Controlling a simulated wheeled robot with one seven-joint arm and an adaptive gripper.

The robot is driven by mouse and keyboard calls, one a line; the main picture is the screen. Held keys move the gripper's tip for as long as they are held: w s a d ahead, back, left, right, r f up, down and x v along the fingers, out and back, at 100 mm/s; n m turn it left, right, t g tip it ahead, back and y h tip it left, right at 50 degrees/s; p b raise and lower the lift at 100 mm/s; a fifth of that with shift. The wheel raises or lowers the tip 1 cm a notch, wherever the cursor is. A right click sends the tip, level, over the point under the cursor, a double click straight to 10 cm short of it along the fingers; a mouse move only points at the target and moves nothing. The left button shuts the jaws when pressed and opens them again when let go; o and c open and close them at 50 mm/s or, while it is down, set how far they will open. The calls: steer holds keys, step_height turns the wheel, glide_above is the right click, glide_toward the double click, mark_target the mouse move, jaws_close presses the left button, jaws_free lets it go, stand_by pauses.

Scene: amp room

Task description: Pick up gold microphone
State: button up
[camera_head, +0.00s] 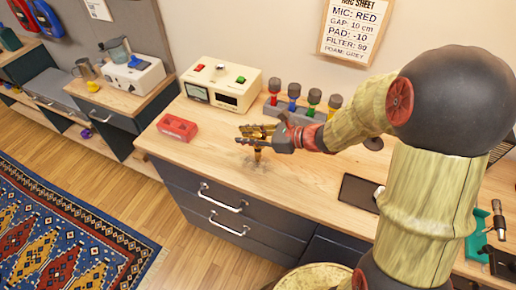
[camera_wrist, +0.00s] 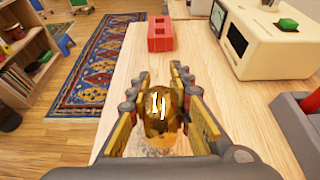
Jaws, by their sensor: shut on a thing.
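A shiny gold microphone (camera_wrist: 160,112) is between the two fingers of my gripper (camera_wrist: 160,86) in the wrist view. The fingers touch or nearly touch it on both sides. In the head view my gripper (camera_head: 258,138) is low over the wooden desk top, and a small part of the gold microphone (camera_head: 257,153) shows below the fingers. The rest of it is hidden by the fingers. Whether its lower end rests on the desk, I cannot tell.
A cream metered box (camera_head: 221,85) and a red block (camera_head: 178,128) are to the left. A dark flat pad (camera_head: 358,192) lies right. The desk's front edge (camera_head: 215,185) is close.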

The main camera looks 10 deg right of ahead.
jaws_close()
steer(key=shift+r, duration=0.15)
steer(key=s+d+r+p, duration=0.3)
steer(key=s+r+p, duration=0.4)
steer(key=s+r, duration=0.5)
steer(key=shift+s+d+r, duration=0.25)
steer(key=shift+s+r, duration=0.15)
steer(key=shift+s, duration=0.35)
